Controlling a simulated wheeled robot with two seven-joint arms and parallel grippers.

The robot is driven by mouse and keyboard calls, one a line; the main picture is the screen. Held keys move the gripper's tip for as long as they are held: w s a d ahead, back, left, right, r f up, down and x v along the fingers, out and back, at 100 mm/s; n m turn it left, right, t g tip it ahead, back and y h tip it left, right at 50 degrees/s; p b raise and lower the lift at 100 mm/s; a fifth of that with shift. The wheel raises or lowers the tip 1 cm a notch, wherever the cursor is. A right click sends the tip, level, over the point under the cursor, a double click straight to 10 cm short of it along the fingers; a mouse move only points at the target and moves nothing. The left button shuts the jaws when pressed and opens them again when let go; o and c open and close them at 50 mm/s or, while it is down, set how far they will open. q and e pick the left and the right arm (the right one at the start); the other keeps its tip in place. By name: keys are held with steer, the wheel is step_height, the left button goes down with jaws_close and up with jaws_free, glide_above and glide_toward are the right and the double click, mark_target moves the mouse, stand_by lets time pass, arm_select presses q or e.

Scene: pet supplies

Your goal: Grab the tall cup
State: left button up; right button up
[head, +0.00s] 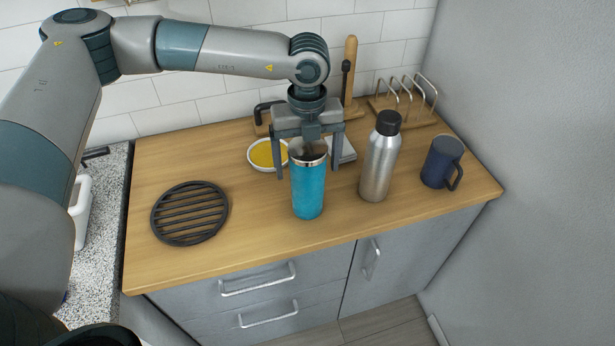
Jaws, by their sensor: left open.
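The tall cup (308,188) is a blue tumbler with a bare metal rim. It stands upright on the wooden counter near its front middle. My left gripper (308,172) points down at the cup's top, its two fingers spread wide. One finger is left of the cup, and the other shows to its right, slightly behind. I cannot tell whether either finger touches it. The cup's upper back is partly hidden by the gripper. My right gripper is not in view.
A steel bottle with a black lid (379,160) stands close right of the cup, with a dark blue mug (442,163) beyond it. A round black trivet (190,213) lies left. A yellow-filled dish (262,155) and a wire rack (404,98) are behind.

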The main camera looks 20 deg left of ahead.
mark_target(308, 147)
arm_select(q)
steer(key=shift+r, duration=0.1)
steer(key=c, duration=1.7)
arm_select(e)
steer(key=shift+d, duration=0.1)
arm_select(q)
steer(key=shift+r, duration=0.1)
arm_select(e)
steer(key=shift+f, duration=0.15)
